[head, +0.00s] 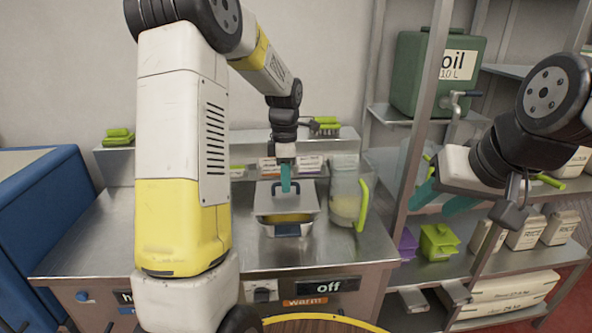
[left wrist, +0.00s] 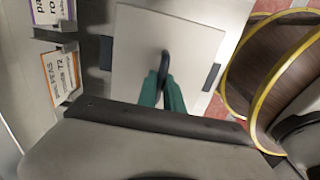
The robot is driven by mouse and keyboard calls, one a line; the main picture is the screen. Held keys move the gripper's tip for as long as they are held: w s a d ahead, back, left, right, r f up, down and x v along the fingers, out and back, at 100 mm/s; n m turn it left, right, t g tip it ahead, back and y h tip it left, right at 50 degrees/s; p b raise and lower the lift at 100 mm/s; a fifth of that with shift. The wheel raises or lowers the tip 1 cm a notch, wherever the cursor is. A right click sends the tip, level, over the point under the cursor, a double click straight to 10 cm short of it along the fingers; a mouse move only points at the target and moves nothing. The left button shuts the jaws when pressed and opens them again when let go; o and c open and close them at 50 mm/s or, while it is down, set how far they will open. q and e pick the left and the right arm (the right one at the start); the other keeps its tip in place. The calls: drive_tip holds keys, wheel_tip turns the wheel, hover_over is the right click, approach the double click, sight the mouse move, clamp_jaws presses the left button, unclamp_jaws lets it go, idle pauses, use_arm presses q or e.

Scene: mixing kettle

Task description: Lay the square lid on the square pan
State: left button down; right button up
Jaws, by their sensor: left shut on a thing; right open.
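The square lid (head: 288,204) is a flat grey metal plate with a dark handle. It lies over the square pan (head: 290,230), which stands on the steel counter and shows a yellowish inside edge below the lid's front. Whether the lid rests on the rim or hovers just above it, I cannot tell. My left gripper (head: 286,186) is shut on the lid's handle from above. In the left wrist view the green fingers (left wrist: 161,92) grip the handle over the lid (left wrist: 165,50), and dark pan handles show at both sides. My right gripper (head: 440,205) is open and empty at the right.
A clear jug (head: 347,198) with a lime handle stands close right of the pan. Labelled packs (head: 310,163) stand behind on the counter. A steel rack (head: 400,170) with an oil can (head: 436,75) is at the right. The counter's front right is clear.

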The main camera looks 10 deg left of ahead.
sight(286, 195)
use_arm(q)
drive_tip(key=shift+f, duration=0.35)
idle(0.6)
drive_tip(key=shift+f, duration=1.1)
drive_tip(key=shift+f, duration=0.2)
drive_tip(key=c, duration=0.9)
unclamp_jaws()
drive_tip(key=shift+r, duration=3.55)
drive_tip(key=shift+s, duration=0.1)
